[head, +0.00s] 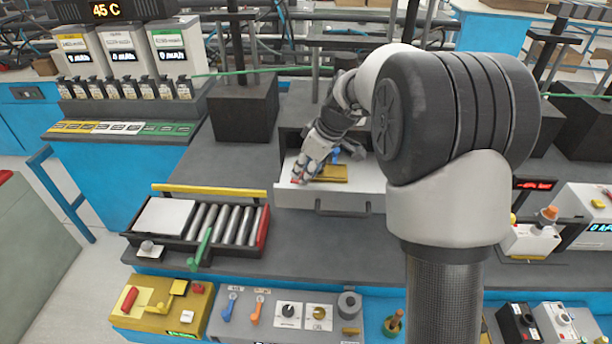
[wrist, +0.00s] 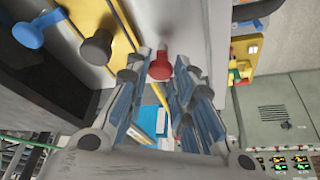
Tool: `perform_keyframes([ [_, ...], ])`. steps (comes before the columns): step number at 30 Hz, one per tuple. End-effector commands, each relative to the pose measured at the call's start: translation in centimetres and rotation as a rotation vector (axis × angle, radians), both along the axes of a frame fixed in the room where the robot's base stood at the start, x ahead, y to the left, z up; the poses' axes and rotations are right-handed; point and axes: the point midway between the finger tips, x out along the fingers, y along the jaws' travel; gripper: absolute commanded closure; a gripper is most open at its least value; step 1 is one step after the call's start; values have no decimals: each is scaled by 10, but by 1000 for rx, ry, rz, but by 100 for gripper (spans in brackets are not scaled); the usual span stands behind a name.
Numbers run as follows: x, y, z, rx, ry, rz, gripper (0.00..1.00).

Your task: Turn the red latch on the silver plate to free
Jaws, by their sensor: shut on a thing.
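The red latch (wrist: 160,66) shows in the wrist view as a round red knob between my two fingertips. It stands on a pale silver plate (wrist: 194,28), beside a yellow band. My gripper (head: 299,174) is shut on the red latch, reaching down into an open white drawer (head: 300,198) in the head view. There a little red shows at the fingertips, and my gripper hides most of the silver plate. In the wrist view a grey knob (wrist: 96,46) and a blue knob (wrist: 28,34) stand to the left of the latch.
A gold plate (head: 330,174) lies in the drawer just right of my gripper. A roller tray (head: 184,246) with a yellow bar stands left of the drawer. Dark blocks (head: 244,108) with posts stand behind it. Control boxes (head: 285,313) line the front edge.

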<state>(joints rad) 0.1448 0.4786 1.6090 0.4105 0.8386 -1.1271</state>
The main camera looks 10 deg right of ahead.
Motion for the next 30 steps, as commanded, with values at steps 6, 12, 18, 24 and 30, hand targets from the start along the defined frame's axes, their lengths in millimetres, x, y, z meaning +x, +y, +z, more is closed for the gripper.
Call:
perform_keyframes([
  [6,0,-1,-2,0,2,93,100],
  [12,0,-1,-1,-1,4,133,100],
  [18,0,-1,-1,-1,3,142,100],
  [24,0,-1,-1,-1,4,142,100],
  [30,0,-1,-1,-1,4,142,68],
])
